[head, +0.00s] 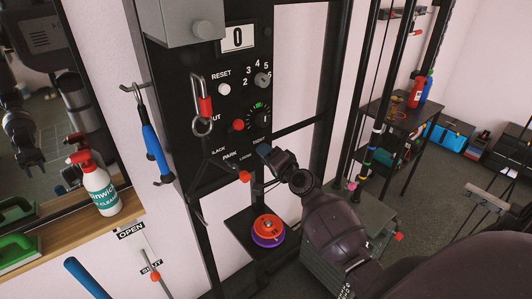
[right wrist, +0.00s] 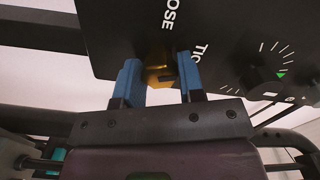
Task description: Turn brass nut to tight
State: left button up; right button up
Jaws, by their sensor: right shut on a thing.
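The black panel (head: 222,108) stands upright in the middle of the head view. My right gripper (head: 264,152) reaches its lower right part, by the small LOOSE and TIGHT labels. In the right wrist view the brass nut (right wrist: 160,70) sits on the panel between the two blue fingers of my right gripper (right wrist: 159,82). The gripper is shut on the nut. In the head view the nut is hidden by the gripper. My left gripper is not in view.
Orange and purple plates (head: 268,232) lie on a low shelf below. A spray bottle (head: 96,182) stands on the wooden ledge at left.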

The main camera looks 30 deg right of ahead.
jog(key=shift+m+p, duration=0.45)
jog(key=shift+m, duration=1.75)
jog(key=o, duration=0.9)
jog(key=s+b, duration=0.1)
jog(key=s, duration=0.9)
jog(key=shift+s+d, duration=0.4)
jog(key=shift+d, duration=0.05)
